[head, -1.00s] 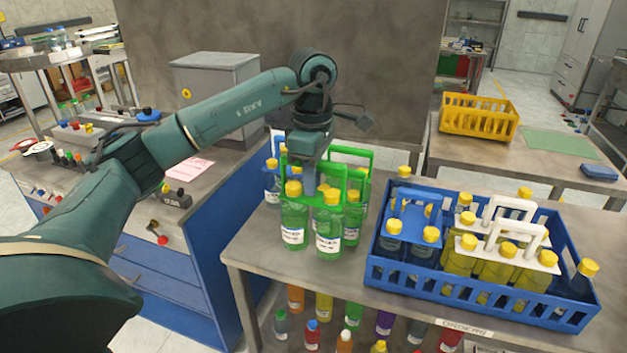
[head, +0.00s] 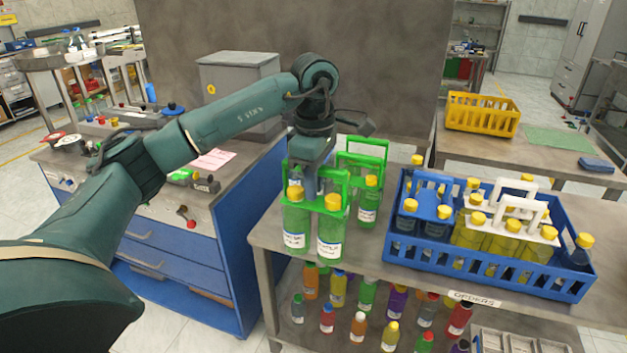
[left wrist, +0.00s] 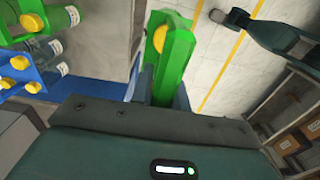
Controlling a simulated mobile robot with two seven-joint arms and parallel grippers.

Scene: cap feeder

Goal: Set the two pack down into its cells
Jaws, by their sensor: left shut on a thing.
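My left gripper (head: 322,187) is shut on the handle of a green two-pack, a green carrier (head: 329,203) with two green bottles (head: 296,228) with yellow caps. The carrier also shows between the fingers in the left wrist view (left wrist: 176,60). The pack hangs upright near the left front edge of the bench; I cannot tell whether its bottoms touch the top. The blue crate (head: 486,271) stands to the right, holding a blue two-pack (head: 424,208), yellow bottles under white handles (head: 505,240) and a dark blue bottle (head: 577,257). Its cell floors are mostly hidden. My right gripper is not in view.
Another green pack (head: 363,163) stands just behind the held one. A blue pack with yellow-capped bottles (left wrist: 22,62) shows in the left wrist view. Several coloured bottles fill the shelf below. A yellow crate (head: 482,115) sits on the back table.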

